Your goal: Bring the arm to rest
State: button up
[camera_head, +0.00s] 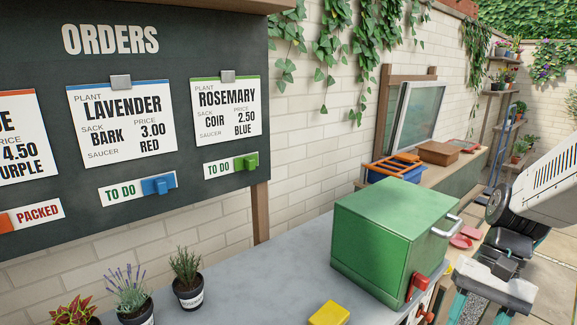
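My arm reaches in from the right edge, white and dark. My gripper (482,309) hangs at the bottom right, beside and to the right of the green box (385,238). Two teal fingers stand apart with a gap between them, and I see nothing held in the visible part. The fingertips are cut off by the bottom edge of the picture.
The green box with a metal handle stands on the grey counter (262,284). A yellow block (329,314), a rosemary pot (188,291) and a lavender pot (134,308) stand left of it. The orders board (215,168) hangs behind. Paving (555,262) lies right.

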jog(key=s+a+r+n+t+h, duration=0.4)
jog(key=s+r+n+t, duration=0.1)
jog(key=r, duration=0.5)
jog(key=shift+s+a+n, duration=0.3)
jog(key=shift+s+n, duration=0.2)
jog(key=shift+s, duration=0.9)
